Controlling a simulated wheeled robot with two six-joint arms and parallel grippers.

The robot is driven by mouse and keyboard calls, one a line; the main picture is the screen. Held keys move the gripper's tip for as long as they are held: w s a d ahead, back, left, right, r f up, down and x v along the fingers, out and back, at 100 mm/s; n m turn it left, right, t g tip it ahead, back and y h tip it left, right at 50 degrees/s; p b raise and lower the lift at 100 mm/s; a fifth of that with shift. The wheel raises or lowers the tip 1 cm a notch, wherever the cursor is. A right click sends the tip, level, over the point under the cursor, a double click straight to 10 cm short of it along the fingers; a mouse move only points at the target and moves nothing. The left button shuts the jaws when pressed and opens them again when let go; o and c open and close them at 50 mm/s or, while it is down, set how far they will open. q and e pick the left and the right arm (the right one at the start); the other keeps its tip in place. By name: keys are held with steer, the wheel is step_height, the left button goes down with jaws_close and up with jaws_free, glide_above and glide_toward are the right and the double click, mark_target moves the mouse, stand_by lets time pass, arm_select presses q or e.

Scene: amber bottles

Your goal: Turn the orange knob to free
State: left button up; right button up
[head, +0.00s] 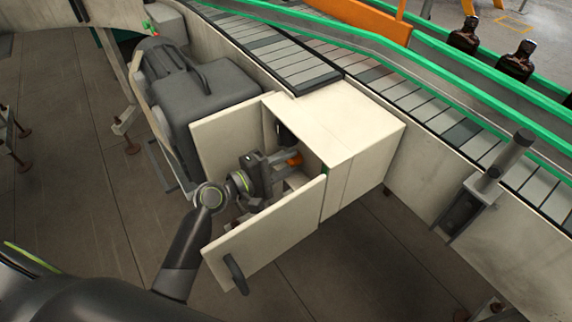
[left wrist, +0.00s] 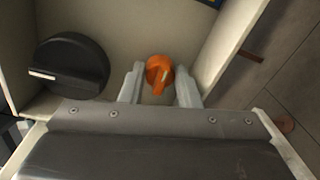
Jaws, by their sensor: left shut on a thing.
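The orange knob (left wrist: 158,72) is inside an open cream cabinet (head: 345,125). A larger black knob (left wrist: 68,66) with a white mark is to the left of the orange one. My right gripper is not in view.
The near cabinet door (head: 285,235) with a dark handle and the far door (head: 225,140) stand open on both sides of my left arm. A grey motor unit (head: 205,95) is behind the far door.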

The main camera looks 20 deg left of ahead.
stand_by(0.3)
arm_select(q)
steer(key=o, duration=1)
steer(key=shift+c, duration=0.2)
steer(key=shift+f, duration=0.1)
steer(key=shift+s+f, duration=0.1)
